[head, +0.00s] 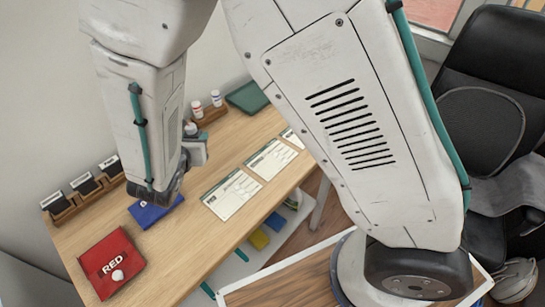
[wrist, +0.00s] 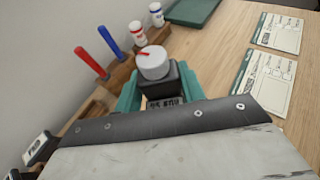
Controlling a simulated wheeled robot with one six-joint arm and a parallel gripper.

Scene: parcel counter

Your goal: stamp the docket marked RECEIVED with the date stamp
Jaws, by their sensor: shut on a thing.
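My gripper (wrist: 160,90) has teal fingers on both sides of the date stamp (wrist: 153,63), a black block with a white round knob and a red mark on top. It is shut on the stamp, near the wooden rack along the wall. I cannot tell whether the stamp is clear of the rack or counter. Three dockets lie in a row on the counter: a near one (head: 232,194), a middle one (head: 271,158) and a far one (head: 293,138), partly hidden by my arm. Their headings are too small to read.
A red pouch marked RED (head: 112,262) and a blue item (head: 155,211) lie on the counter's left part. A rack (head: 62,213) holds black labelled things. Two small bottles (head: 216,98) and a green tray (head: 246,97) stand at the back. Red and blue handles (wrist: 109,42) rise beside the stamp.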

